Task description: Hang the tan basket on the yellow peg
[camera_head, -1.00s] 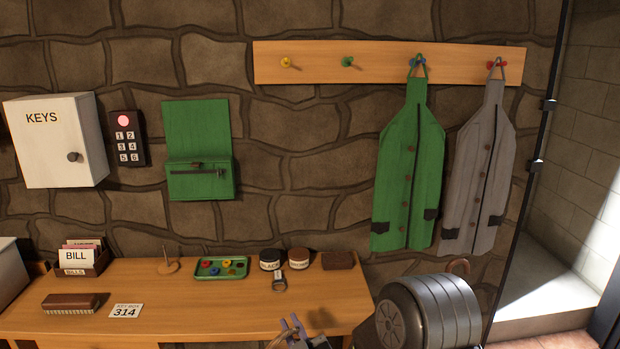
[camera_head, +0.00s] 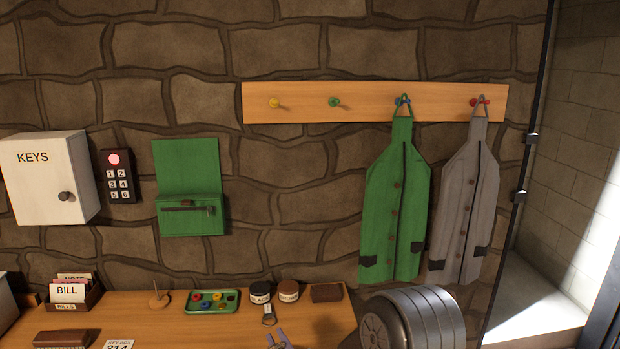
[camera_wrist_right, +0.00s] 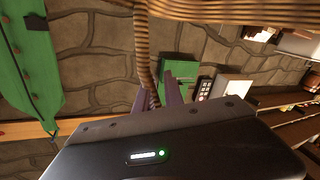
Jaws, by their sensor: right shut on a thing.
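The yellow peg (camera_head: 274,103) is at the left end of the wooden peg rail (camera_head: 305,103) on the stone wall, and nothing hangs on it. In the right wrist view my right gripper (camera_wrist_right: 158,97) is shut on the handle of the tan basket. The ribbed wicker of the tan basket (camera_wrist_right: 230,11) crosses the top of that view. The basket is out of the head view. My left gripper is not in view.
A green peg (camera_head: 334,102) is bare. A green coat (camera_head: 392,205) and a grey coat (camera_head: 462,205) hang farther right. A green pouch (camera_head: 190,215), keypad (camera_head: 118,177) and key cabinet (camera_head: 45,180) are on the wall. The bench (camera_head: 225,328) holds small items.

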